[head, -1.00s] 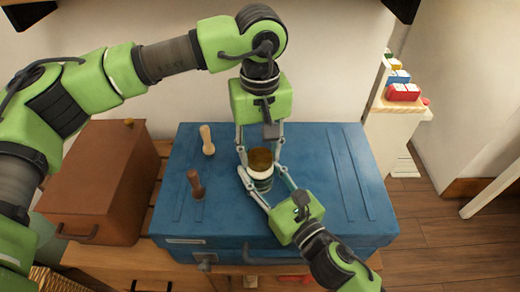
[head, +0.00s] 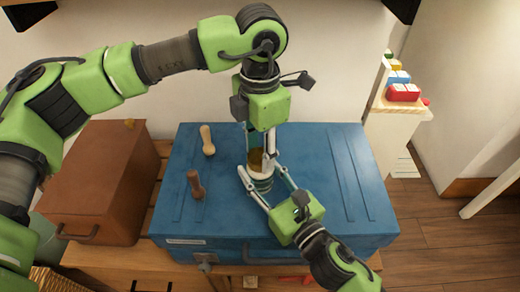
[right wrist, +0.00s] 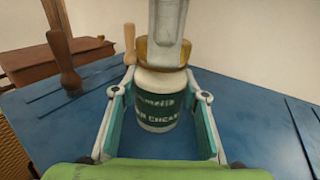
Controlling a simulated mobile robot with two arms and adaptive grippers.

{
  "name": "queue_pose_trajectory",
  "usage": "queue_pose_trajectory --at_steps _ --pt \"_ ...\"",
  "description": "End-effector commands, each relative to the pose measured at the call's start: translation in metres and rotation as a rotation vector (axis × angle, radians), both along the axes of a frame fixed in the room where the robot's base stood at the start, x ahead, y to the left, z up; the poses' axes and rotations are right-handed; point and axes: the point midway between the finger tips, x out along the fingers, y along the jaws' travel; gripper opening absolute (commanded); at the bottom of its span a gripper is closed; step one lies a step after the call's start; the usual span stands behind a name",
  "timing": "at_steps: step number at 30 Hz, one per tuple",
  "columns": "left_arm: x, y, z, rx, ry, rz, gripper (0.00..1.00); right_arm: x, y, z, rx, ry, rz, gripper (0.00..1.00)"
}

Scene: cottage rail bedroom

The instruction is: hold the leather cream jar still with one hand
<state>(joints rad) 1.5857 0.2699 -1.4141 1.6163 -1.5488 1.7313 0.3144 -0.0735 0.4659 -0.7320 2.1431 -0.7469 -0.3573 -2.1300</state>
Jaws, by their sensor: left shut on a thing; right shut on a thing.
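The leather cream jar (head: 262,184) stands upright on the blue suitcase. In the right wrist view its white body with a dark green label (right wrist: 158,108) sits between my right fingers. Its amber-brown lid (right wrist: 150,52) is on top. My right gripper (head: 261,174) comes from the front right and is shut on the jar's body. My left gripper (head: 258,160) comes down from above and is shut on the lid (head: 256,157). Its fingers hide part of the lid.
The blue suitcase (head: 330,190) lies flat and is mostly bare to the right of the jar. A light wooden-handled tool (head: 207,140) and a dark one (head: 195,185) stand left of the jar. A brown box (head: 100,190) is further left.

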Motion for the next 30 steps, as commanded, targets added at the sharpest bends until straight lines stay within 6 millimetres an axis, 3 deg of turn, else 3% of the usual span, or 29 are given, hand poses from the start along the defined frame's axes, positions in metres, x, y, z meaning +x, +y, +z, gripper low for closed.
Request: queue_pose_trajectory --at_steps 24,30 --pt "0.0013 -0.0002 0.0013 -0.002 -0.002 1.52 0.12 -0.0006 0.0007 0.0009 0.001 -0.002 0.002 0.0" --pt "0.0015 0.0001 0.0015 -0.003 -0.002 1.79 0.12 -0.0006 0.0008 0.0009 0.001 -0.002 0.002 0.0"
